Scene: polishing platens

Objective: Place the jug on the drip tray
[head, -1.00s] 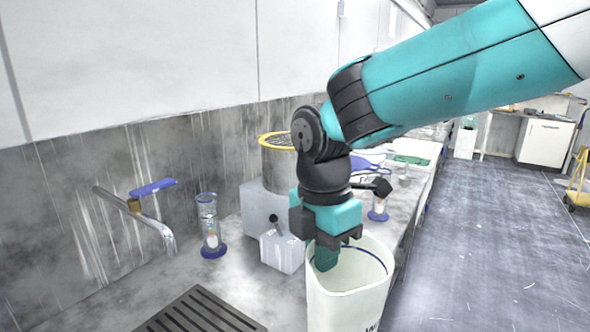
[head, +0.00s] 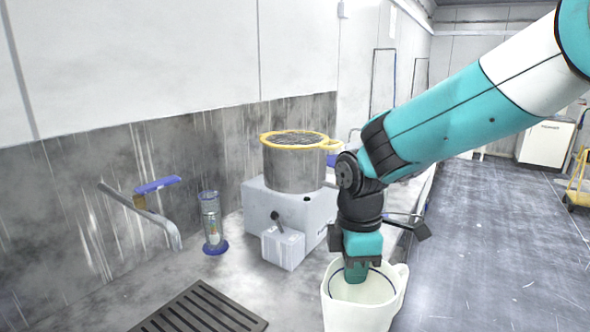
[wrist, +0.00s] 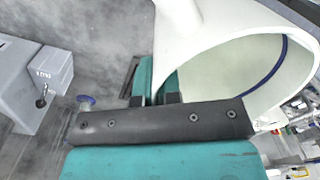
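The jug (head: 362,315) is a cream-white vessel with a blue line inside and a handle on its right side. It appears upright at the bottom of the head view, its base cut off. My gripper (head: 356,276) points down at its rim, and the wrist view shows the fingers (wrist: 158,88) closed on the jug's wall (wrist: 185,45). Whether the jug's base touches anything is hidden. The drip tray (head: 200,312) is a dark slatted grate on the bench, left of the jug and apart from it; nothing stands on its visible part.
A tap (head: 150,217) with a blue lever sticks out of the wall above the bench. A glass cylinder (head: 212,225) on a blue foot stands behind the tray. A grey machine (head: 285,215) carries a yellow-rimmed drum (head: 295,165). Bare bench lies between tray and jug.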

